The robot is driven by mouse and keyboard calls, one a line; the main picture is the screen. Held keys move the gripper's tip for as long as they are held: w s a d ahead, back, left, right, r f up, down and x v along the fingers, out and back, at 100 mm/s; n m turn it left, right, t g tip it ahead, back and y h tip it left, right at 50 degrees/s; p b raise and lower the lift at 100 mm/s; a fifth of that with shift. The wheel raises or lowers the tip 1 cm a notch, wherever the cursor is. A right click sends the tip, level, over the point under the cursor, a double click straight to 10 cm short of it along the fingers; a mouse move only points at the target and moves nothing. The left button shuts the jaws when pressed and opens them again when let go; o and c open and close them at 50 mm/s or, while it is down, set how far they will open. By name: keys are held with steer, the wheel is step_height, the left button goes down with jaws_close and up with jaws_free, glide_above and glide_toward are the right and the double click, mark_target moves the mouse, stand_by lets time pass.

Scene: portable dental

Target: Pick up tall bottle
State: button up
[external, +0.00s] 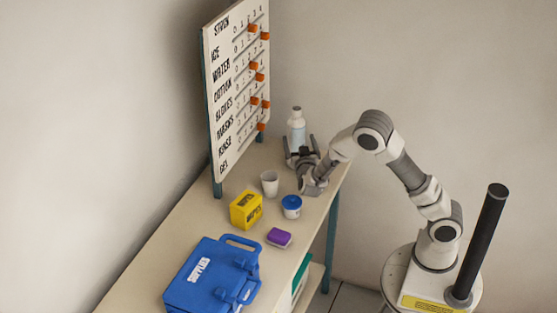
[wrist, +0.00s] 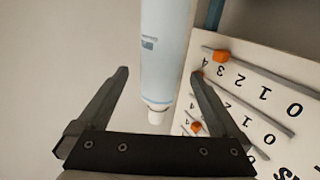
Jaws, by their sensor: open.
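The tall bottle (external: 297,130) is pale blue-white with a light cap and stands upright at the far end of the table. My gripper (external: 299,142) is at the bottle, low in front of it, and hides its lower part in the external view. In the wrist view the bottle (wrist: 166,55) appears upside down, with its white cap toward the gripper's palm. The two fingers of my gripper (wrist: 160,76) are spread wide, one on each side of the bottle in the picture, with gaps visible on both sides. I see no contact with the bottle.
A white cup (external: 270,183), a blue-lidded jar (external: 291,206), a yellow box (external: 246,210), a purple block (external: 279,237) and a blue supplies case (external: 212,274) stand nearer on the table (external: 160,245). A stock board (external: 235,90) with orange sliders rises left of the bottle.

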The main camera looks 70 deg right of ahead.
steer(key=x, duration=0.2)
steer(key=b+x, duration=0.1)
steer(key=x, duration=0.5)
steer(key=shift+w+a+r, duration=0.1)
steer(key=shift+a+r, duration=0.05)
steer(key=shift+r, duration=0.1)
steer(key=c, duration=1.5)
steer(key=shift+c, duration=0.2)
steer(key=shift+r, duration=0.15)
